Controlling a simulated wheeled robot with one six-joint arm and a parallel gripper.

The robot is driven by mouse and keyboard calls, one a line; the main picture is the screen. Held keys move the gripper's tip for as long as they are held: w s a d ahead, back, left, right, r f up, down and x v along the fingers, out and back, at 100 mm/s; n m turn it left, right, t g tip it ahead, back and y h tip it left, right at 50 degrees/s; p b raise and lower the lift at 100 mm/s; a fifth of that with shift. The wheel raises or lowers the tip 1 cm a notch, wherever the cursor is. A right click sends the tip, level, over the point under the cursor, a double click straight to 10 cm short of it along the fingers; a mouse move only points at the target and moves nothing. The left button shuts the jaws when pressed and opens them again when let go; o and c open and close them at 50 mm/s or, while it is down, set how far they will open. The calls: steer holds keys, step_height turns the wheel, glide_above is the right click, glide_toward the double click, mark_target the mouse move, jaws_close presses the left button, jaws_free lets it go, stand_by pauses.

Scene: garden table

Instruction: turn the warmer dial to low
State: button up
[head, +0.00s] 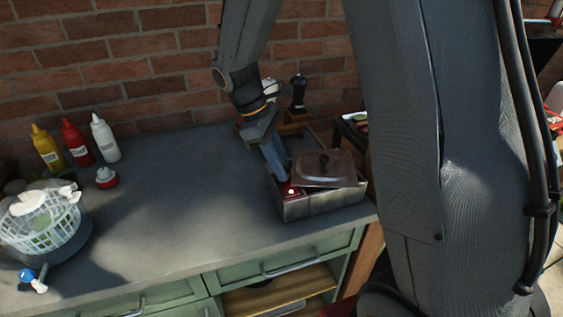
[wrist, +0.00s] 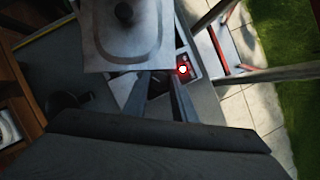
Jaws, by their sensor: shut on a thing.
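The warmer (head: 322,207) is a grey metal box at the right front of the counter, with a brownish lid (head: 325,167) and dark knob on top. In the wrist view the lid (wrist: 122,45) fills the top middle. A red lamp (head: 291,191) glows on the warmer's control panel, and it shows bright in the wrist view (wrist: 183,70). My gripper (head: 281,178) points down at the panel, left of the lid. In the wrist view its fingertips (wrist: 158,88) are shut on the dial, beside the lamp. The dial and its setting are hidden.
Yellow, red and white bottles (head: 104,138) stand at the back left. A white mesh basket (head: 42,222) is at the left edge. A pepper mill (head: 298,93) stands behind the warmer. The middle of the counter (head: 180,205) is clear.

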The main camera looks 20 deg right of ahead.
stand_by(0.3)
steer(key=o, duration=1)
steer(key=b+v, duration=0.2)
steer(key=v, duration=0.5)
steer(key=shift+w+r, duration=0.2)
steer(key=shift+r, duration=0.2)
